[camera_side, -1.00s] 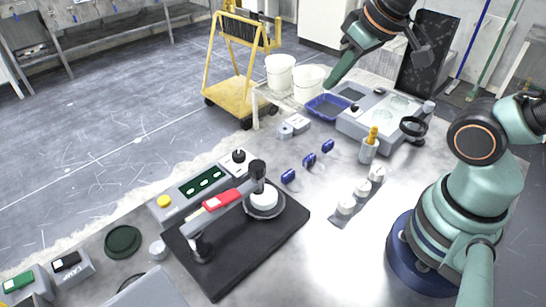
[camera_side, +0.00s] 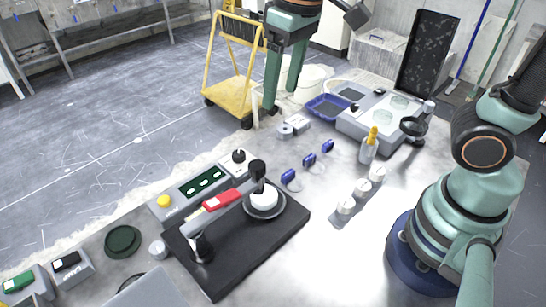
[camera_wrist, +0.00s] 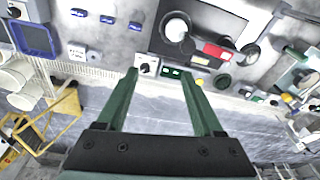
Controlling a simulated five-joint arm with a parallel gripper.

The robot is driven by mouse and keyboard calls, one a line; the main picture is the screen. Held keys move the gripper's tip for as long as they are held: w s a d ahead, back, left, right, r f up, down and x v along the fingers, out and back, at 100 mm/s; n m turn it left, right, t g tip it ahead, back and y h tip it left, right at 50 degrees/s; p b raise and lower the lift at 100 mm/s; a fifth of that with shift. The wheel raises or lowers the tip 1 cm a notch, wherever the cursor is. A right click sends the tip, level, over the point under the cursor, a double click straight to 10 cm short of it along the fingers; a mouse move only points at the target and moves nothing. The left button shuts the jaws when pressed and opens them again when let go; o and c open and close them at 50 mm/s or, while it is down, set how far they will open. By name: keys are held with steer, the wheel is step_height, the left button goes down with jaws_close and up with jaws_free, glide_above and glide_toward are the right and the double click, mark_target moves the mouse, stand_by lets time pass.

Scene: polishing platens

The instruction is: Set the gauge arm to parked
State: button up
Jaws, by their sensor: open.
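The gauge arm (camera_side: 222,198) is a bar with a red block on a flat black base (camera_side: 225,275). My gripper (camera_side: 281,98) hangs open and empty, fingers down, far behind the gauge arm and in front of the yellow cart. In the wrist view my gripper (camera_wrist: 159,74) has its green fingers wide apart. I see no readable parked mark.
A control box (camera_side: 172,213) with green displays, a yellow button and a black knob stands behind the base. Several blue clips (camera_side: 309,160) and white-topped pots (camera_side: 362,189) stand on the bench to its right. A blue tray (camera_side: 327,107) and grey machine (camera_side: 357,125) sit farther back.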

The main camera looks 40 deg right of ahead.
steer(key=n+g, duration=0.1)
steer(key=g, duration=0.1)
glide_above(257, 164)
steer(key=shift+h, duration=0.3)
step_height(257, 164, down, 13)
steer(key=shift+r, duration=0.2)
jaws_close()
steer(key=shift+r, duration=0.1)
stand_by(1.1)
